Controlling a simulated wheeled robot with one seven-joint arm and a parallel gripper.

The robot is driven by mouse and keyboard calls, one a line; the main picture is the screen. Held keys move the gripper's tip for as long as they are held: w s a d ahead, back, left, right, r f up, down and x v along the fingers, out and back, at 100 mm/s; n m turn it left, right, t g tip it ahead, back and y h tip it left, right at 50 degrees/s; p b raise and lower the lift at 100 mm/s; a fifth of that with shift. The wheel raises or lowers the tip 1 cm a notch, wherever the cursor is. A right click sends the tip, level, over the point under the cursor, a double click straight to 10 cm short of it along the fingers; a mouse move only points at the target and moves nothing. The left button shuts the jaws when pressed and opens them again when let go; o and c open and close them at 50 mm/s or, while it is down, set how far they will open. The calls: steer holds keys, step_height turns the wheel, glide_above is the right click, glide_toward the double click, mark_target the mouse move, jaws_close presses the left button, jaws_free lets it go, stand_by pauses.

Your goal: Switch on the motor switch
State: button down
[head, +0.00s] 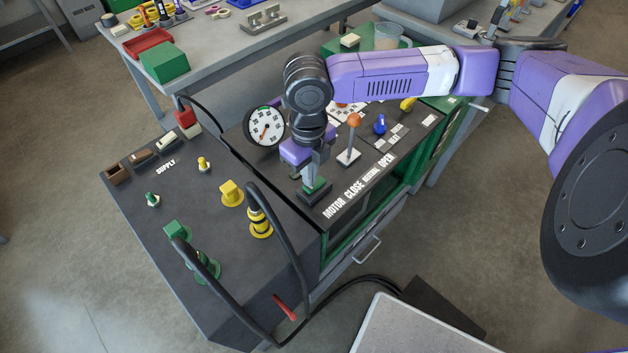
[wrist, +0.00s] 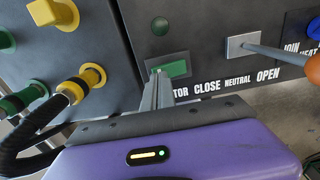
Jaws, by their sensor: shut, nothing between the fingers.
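The motor switch (head: 316,188) is a green rocker in a dark frame beside the word MOTOR on the cart's black panel. It also shows in the wrist view (wrist: 179,68), where my fingers cover its left part. My gripper (head: 309,176) points down at the switch in the head view. In the wrist view its fingertips (wrist: 157,78) are together at the switch's left part, with nothing held. I cannot tell whether they touch it or which way the rocker is tipped. A dark green round lamp (wrist: 160,26) is above the switch and looks unlit.
A lever with an orange knob (head: 354,120) stands just right of the switch, with a blue knob (head: 380,124) beyond it. A round gauge (head: 265,127) rises to the left. Yellow connectors (head: 231,192) and black hoses (head: 278,220) occupy the nearer left panel.

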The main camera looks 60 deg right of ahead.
steer(key=shift+f+b, duration=0.75)
steer(key=shift+f, duration=0.25)
stand_by(0.8)
steer(key=shift+r, duration=0.1)
steer(key=shift+r+p, duration=2.85)
steer(key=shift+r, duration=0.6)
